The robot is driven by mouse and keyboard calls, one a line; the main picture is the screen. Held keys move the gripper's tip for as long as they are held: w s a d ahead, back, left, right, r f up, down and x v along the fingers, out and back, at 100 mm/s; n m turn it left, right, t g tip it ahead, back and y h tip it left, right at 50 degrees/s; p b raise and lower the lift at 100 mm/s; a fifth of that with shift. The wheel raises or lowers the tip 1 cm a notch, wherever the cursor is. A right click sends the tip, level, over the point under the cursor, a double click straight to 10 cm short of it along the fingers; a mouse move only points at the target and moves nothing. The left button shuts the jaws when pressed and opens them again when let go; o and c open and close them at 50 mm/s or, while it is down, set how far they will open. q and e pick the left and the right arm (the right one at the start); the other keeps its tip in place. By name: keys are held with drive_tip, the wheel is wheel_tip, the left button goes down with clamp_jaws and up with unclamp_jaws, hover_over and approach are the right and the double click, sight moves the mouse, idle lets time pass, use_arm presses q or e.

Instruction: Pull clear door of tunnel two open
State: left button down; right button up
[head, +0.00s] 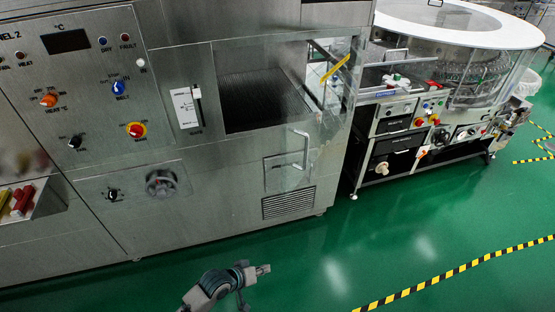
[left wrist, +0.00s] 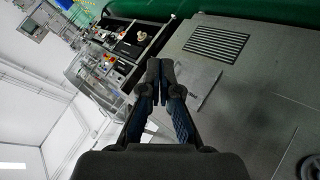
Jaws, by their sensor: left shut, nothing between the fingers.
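The steel tunnel cabinet (head: 230,210), with "EL 2" legible at its top left, has a clear door (head: 312,120) over the dark opening at its right side. A pale bar handle (head: 300,150) is on the door's lower right part. I cannot tell whether the door is fully shut. My left gripper (head: 262,270) is below and in front of the cabinet, well apart from the handle. In the left wrist view its fingers (left wrist: 160,70) are together and empty, with the cabinet front (left wrist: 250,100) beyond. My right gripper is not in view.
A vent grille (head: 289,203) is low on the cabinet, and a control panel (head: 90,90) with knobs is at left. A rotary washer with a round clear drum (head: 470,65) stands at right. Green floor (head: 400,225) is open in front, with yellow-black tape (head: 460,270).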

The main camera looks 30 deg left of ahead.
use_arm(q)
drive_tip(key=w+a+r+n+t+p, duration=0.2)
drive_tip(key=w+a+r+n+t, duration=0.15)
drive_tip(key=r, duration=0.65)
drive_tip(key=w+a+r+n+t+h+p, duration=0.1)
drive_tip(key=w+a+r+n+t+p, duration=0.15)
drive_tip(key=a+r, duration=0.45)
drive_tip(key=w+a+r+n+t+p, duration=0.1)
drive_tip(key=w+a+r+n+t, duration=0.2)
drive_tip(key=r, duration=0.9)
drive_tip(key=w+d+n+g+p, duration=0.1)
drive_tip(key=w+d, duration=0.1)
drive_tip(key=w, duration=0.9)
drive_tip(key=d+p, duration=0.1)
drive_tip(key=d, duration=0.4)
drive_tip(key=shift+f, duration=0.15)
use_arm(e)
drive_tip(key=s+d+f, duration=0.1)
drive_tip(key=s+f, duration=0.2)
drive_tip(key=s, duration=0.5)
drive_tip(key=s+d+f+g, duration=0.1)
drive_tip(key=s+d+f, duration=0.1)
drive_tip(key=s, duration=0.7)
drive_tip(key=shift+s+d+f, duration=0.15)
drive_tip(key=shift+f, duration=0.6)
use_arm(q)
drive_tip(key=shift+a+p, duration=0.1)
drive_tip(key=shift+p, duration=0.2)
